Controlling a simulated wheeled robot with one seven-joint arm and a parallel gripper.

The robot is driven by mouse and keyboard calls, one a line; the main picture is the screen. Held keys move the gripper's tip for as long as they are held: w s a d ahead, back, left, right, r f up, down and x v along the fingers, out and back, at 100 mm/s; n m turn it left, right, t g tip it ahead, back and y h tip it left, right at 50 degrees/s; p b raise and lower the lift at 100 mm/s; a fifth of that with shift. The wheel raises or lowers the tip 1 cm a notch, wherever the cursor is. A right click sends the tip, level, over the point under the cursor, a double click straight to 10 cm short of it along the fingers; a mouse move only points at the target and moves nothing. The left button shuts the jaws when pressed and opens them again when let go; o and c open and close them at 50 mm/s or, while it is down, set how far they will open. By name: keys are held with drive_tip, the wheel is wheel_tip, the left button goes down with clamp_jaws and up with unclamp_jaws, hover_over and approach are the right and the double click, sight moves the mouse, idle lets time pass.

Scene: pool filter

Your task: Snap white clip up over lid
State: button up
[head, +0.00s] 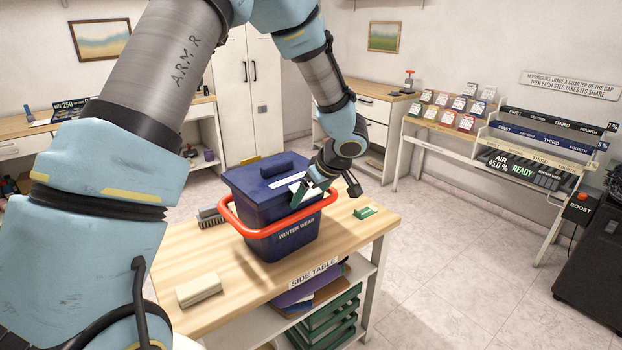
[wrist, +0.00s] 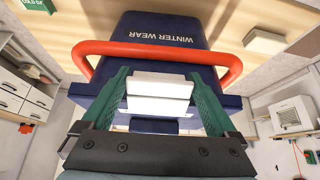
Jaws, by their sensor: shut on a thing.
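A navy blue box (head: 282,238) labelled "WINTER WEAR" stands upright on the side table, with a navy lid (head: 262,172) on top. A red handle (head: 262,233) runs around the box's front, below the lid. My gripper (head: 312,196) is at the lid's right front edge. In the wrist view its green fingers (wrist: 160,98) stand on both sides of the white clip (wrist: 160,88) and are shut on it. The clip lies by the lid's rim, inside the handle's loop. In the head view my gripper partly hides the clip, so its seating cannot be told.
On the side table (head: 240,285) are a cream block (head: 199,290), a dark brush (head: 210,216) and a small green box (head: 365,212). Green trays (head: 330,320) and folders sit on the shelf below.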

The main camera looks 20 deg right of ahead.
drive_tip(key=shift+w+a+r+g+h+p, duration=0.15)
drive_tip(key=shift+w+r+g+h+p, duration=0.2)
drive_tip(key=shift+g+p, duration=0.6)
drive_tip(key=shift+w+r+g+h, duration=0.1)
drive_tip(key=shift+w+g+h, duration=0.25)
drive_tip(key=shift+g, duration=0.7)
drive_tip(key=shift+a, duration=0.1)
drive_tip(key=o, duration=1)
drive_tip(key=shift+r, duration=0.1)
wheel_tip(320, 180, up, 10)
drive_tip(key=s+b, duration=0.1)
drive_tip(key=shift+s+d+r+b, duration=0.25)
drive_tip(key=shift+d+b, duration=0.05)
drive_tip(key=shift+b, duration=0.1)
